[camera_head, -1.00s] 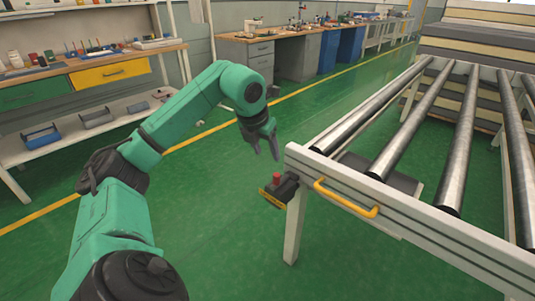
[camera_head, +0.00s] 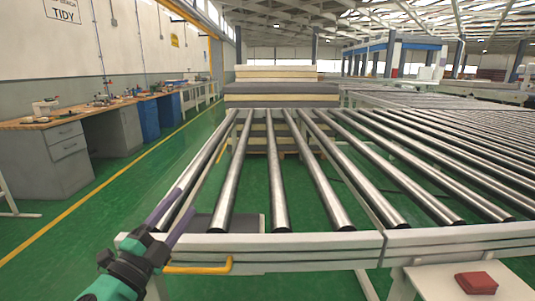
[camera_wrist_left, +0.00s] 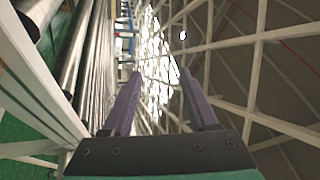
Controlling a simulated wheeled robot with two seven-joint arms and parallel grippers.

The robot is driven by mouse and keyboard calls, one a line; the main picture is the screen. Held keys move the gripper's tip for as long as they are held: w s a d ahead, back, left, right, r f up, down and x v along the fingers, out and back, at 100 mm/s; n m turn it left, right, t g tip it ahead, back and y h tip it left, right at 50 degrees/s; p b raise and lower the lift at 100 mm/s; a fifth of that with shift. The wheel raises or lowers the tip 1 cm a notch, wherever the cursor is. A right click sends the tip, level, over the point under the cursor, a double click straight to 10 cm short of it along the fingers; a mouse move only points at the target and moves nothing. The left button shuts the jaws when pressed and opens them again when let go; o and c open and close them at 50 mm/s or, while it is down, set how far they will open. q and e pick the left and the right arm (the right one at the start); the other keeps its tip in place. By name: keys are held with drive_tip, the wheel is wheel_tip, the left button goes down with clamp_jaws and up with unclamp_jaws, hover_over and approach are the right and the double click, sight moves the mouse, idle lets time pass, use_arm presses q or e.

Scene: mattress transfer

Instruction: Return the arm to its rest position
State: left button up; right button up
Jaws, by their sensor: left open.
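My left gripper (camera_head: 185,200) is at the lower left of the head view, near the front left corner of the roller conveyor (camera_head: 310,245). Its two purple fingers point up and away from me. In the left wrist view the fingers (camera_wrist_left: 160,82) stand apart with nothing between them. Most of my left arm is outside the head view; only a green and dark part shows at the bottom edge. My right gripper is in neither view.
A yellow handle (camera_head: 198,269) is on the conveyor's front rail beside my left arm. Stacked mattresses (camera_head: 280,90) stand at the far end. A red item (camera_head: 476,283) rests on a white surface at lower right. Workbenches (camera_head: 70,140) line the left wall, with clear green floor between.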

use_arm(q)
drive_tip(key=s+a+f+n+g+y, duration=0.3)
drive_tip(key=a+f+n+g+y, duration=0.15)
drive_tip(key=f+n, duration=0.4)
drive_tip(key=s+a+f+n+g+y, duration=0.25)
drive_tip(key=a+f+n+y, duration=0.3)
drive_tip(key=f, duration=0.55)
drive_tip(key=s+d+f+n+g+h, duration=0.25)
drive_tip(key=s+f+g, duration=0.25)
drive_tip(key=s+f, duration=0.3)
drive_tip(key=s+d+f+n+g+h, duration=0.1)
drive_tip(key=s+d+f+g, duration=0.3)
drive_tip(key=s+f, duration=0.45)
wheel_tip(320, 180, down, 19)
drive_tip(key=s+g, duration=0.1)
drive_tip(key=g, duration=0.1)
drive_tip(key=s+a+f+g, duration=0.1)
drive_tip(key=s+a+f, duration=0.2)
drive_tip(key=s+f, duration=1.1)
drive_tip(key=s+r+p, duration=0.3)
drive_tip(key=r+p, duration=1)
drive_tip(key=p, duration=0.3)
drive_tip(key=shift+s+a+r+m, duration=0.25)
drive_tip(key=shift+s+a+m, duration=0.1)
drive_tip(key=shift+a, duration=0.1)
